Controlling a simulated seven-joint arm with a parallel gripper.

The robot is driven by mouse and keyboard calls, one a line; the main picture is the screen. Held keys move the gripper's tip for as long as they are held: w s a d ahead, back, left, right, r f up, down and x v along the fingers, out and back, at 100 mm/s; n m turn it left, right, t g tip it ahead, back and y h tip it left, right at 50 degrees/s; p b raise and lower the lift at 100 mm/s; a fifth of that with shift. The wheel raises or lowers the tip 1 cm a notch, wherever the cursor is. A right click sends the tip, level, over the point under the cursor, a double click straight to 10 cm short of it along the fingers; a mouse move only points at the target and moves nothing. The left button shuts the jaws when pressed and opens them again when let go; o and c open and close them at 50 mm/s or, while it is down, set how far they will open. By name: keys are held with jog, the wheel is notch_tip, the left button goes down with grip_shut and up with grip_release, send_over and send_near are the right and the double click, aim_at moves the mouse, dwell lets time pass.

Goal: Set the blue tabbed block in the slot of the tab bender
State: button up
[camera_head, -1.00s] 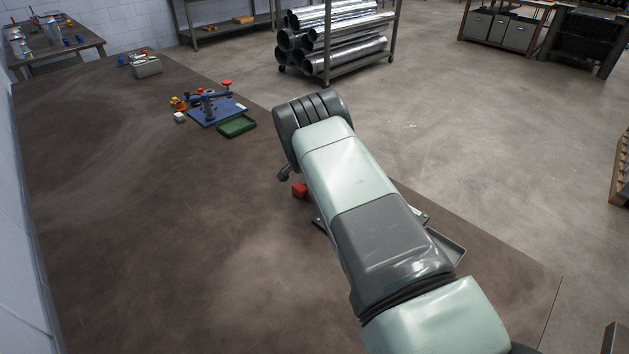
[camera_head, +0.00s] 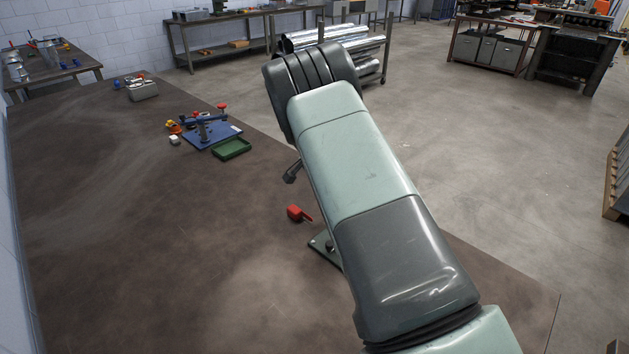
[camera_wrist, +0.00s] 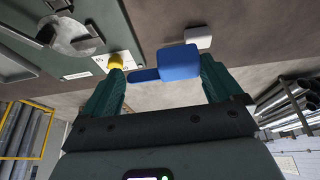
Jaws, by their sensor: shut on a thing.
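In the wrist view, my gripper (camera_wrist: 160,88) is shut on the blue tabbed block (camera_wrist: 180,62), whose narrow tab (camera_wrist: 143,76) points left toward one finger. The block is held off the table. A dark green device (camera_wrist: 75,30) with a round metal part and a yellow knob (camera_wrist: 115,61) stands beyond, at upper left; I take it for the tab bender, but its slot cannot be made out. In the head view, my arm hides my gripper and the block. A green base plate (camera_head: 325,246) shows partly from behind the arm; it may be the same device.
A red handled piece (camera_head: 297,213) lies left of my arm. Farther back are a blue fixture (camera_head: 212,133), a green tray (camera_head: 232,148), a white block (camera_head: 174,140) and a grey box (camera_head: 143,91). A pale block (camera_wrist: 198,38) shows in the wrist view. The table's left part is clear.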

jog(key=s+d+f, duration=0.1)
jog(key=s+d, duration=0.9)
jog(key=s, duration=0.2)
jog(key=shift+w+a+f, duration=0.1)
jog(key=shift+f, duration=3.25)
jog(key=o, duration=0.7)
